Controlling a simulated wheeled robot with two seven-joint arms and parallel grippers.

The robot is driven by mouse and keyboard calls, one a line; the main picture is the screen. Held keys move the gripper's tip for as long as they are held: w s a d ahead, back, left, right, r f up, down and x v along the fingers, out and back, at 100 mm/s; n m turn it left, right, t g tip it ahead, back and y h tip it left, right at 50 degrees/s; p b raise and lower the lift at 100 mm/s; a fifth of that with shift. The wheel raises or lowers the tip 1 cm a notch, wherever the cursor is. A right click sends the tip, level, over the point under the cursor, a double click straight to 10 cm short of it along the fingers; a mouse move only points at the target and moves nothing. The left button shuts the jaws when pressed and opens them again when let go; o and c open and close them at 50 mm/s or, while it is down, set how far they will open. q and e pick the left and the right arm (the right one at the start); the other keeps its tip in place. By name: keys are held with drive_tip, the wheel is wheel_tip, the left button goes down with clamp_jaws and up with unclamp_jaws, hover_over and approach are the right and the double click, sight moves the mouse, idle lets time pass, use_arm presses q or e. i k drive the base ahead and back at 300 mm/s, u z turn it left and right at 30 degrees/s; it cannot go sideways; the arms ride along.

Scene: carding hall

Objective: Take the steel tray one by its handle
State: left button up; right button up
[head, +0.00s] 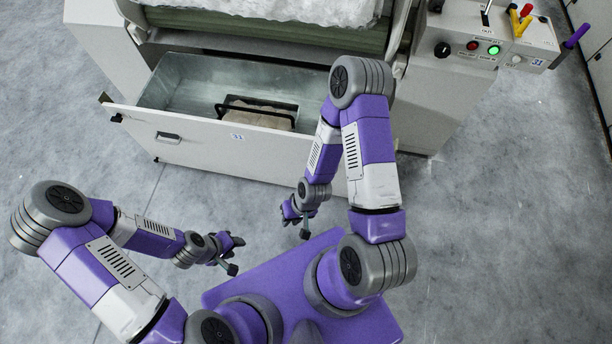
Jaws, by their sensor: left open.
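The steel tray (279,105) appears to be the small, low, dark-edged one lying inside an open grey drawer (190,134). A black bar handle (255,112) runs across it, above pale tan fluff. I cannot see the tray's walls clearly against the drawer's shiny metal inside. My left gripper (236,255) is open and empty, in front of the drawer and well short of the handle. My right gripper (297,222) looks open and empty, also in front of the drawer, nearer to it in the picture. Neither gripper touches the drawer.
The drawer front has a recessed pull (168,137) and a number plate. The machine (290,38) with a green roller and white fibre stands above the drawer's back. A control box (490,40) with levers is at upper right. The grey floor (490,230) is clear.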

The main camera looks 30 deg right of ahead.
sight(255, 119)
drive_tip(key=z, duration=0.55)
drive_tip(key=i, duration=0.8)
drive_tip(key=u, duration=2.8)
drive_tip(key=i, duration=1.55)
drive_tip(key=z, duration=2.1)
